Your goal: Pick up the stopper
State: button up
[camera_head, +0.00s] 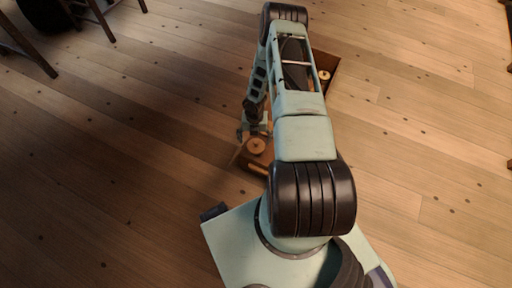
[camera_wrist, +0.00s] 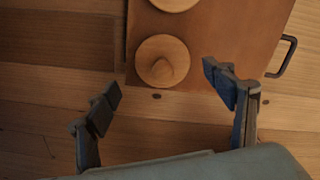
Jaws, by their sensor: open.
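A round, pale wooden piece (camera_wrist: 162,61) with a raised rounded knob lies at the edge of a brown tray (camera_wrist: 225,55) in the wrist view. It looks like the stopper, though similar turned pieces lie nearby. My gripper (camera_wrist: 163,84) is open, its two dark fingers apart on either side of the near edge of this piece, with nothing between them gripped. In the head view a round wooden piece (camera_head: 256,146) shows at the tray's near end, beside my gripper (camera_head: 252,128). My arm hides much of the tray there.
Another round wooden piece (camera_wrist: 175,3) is cut off at the top of the wrist view. A further one (camera_head: 324,75) lies at the tray's far end. A dark handle (camera_wrist: 286,56) sticks out from the tray's side. Open plank floor (camera_head: 430,130) surrounds the tray.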

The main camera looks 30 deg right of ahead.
aim_at(256, 141)
jog(key=f, duration=0.1)
jog(key=f+b, duration=0.1)
jog(key=f, duration=0.2)
jog(key=shift+w+d+f, duration=0.1)
jog(key=shift+d+f, duration=0.2)
jog(key=shift+f, duration=0.05)
jog(key=c, duration=1.2)
